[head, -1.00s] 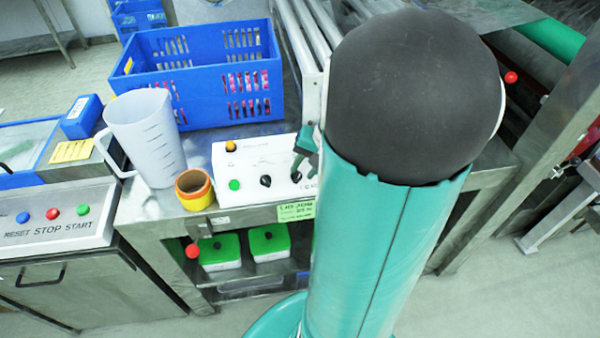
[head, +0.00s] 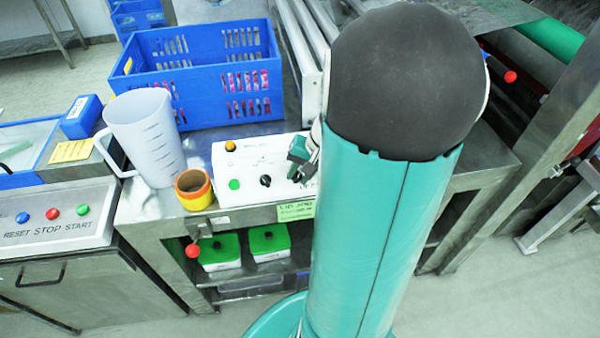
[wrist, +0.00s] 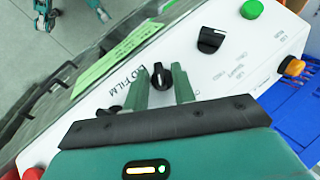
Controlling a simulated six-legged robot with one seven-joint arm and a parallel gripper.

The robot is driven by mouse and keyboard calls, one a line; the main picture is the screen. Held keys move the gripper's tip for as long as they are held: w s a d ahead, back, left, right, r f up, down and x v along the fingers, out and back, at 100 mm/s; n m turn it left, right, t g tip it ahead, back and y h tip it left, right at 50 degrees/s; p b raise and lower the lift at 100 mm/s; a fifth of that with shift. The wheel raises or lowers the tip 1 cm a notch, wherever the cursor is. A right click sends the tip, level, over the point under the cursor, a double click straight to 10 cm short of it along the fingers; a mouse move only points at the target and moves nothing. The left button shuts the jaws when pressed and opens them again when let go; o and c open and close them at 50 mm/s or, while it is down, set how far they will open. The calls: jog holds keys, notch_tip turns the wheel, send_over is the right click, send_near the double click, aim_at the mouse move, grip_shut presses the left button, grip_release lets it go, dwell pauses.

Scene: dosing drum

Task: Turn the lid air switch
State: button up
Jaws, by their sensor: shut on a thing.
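A white control panel (head: 255,160) stands on the steel bench; it also shows in the wrist view (wrist: 225,80). My gripper (wrist: 161,76) has its two green fingers on either side of a black rotary switch (wrist: 159,72) and is shut on it. In the head view my gripper (head: 303,163) is at the panel's right part and hides this switch. A second black switch (wrist: 210,40) is free; it also shows in the head view (head: 265,181). A dark knob-like part (wrist: 108,111) beside the left finger is partly hidden. Lettering near it seems to read "LID FILM".
A green button (head: 234,184) and an orange button (head: 230,146) are on the panel's left. A yellow-orange cup (head: 194,189) and a white jug (head: 146,135) stand left of it. A blue crate (head: 200,75) stands close behind.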

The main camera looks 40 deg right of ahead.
jog(key=shift+w, duration=0.1)
jog(key=n+g+h, duration=0.2)
jog(key=n+h, duration=0.1)
jog(key=shift+w+a+r+n+g, duration=0.15)
jog(key=shift+w+a+n+g, duration=0.15)
jog(key=shift+g, duration=0.1)
jog(key=n+h, duration=0.1)
jog(key=n+g+h, duration=0.2)
jog(key=h, duration=0.1)
jog(key=shift+w+a, duration=0.1)
jog(key=shift+a, duration=0.15)
jog(key=shift+n+h, duration=0.3)
jog(key=shift+n, duration=0.1)
jog(key=o, duration=0.6)
jog(key=shift+o, duration=0.2)
